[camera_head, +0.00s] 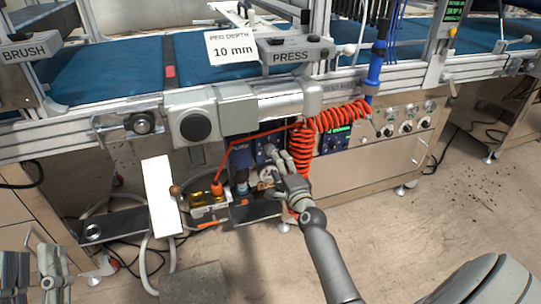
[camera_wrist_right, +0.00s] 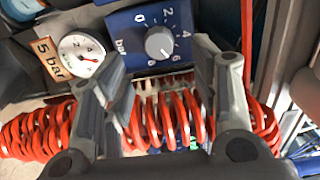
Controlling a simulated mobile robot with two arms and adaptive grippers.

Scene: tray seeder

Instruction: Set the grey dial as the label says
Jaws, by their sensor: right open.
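The grey dial (camera_wrist_right: 160,43) sits on a blue panel (camera_wrist_right: 125,24) with a white scale marked in bar; I cannot clearly make out its pointer. A tan label (camera_wrist_right: 50,59) reading "5 bar" is left of it, beside a round white gauge (camera_wrist_right: 82,55). My right gripper (camera_wrist_right: 161,72) is open, its fingers on either side of the dial's lower area and apart from it in the picture. In the head view my right gripper (camera_head: 284,182) is in front of the blue panel. My left gripper (camera_head: 38,262) is at the lower left, far from the dial; its opening is unclear.
A coiled red hose (camera_wrist_right: 170,118) runs just below the panel, behind my right fingers; it also hangs right of the panel in the head view (camera_head: 301,150). A white board (camera_head: 160,195) stands to the left. Open floor (camera_head: 420,215) lies to the right.

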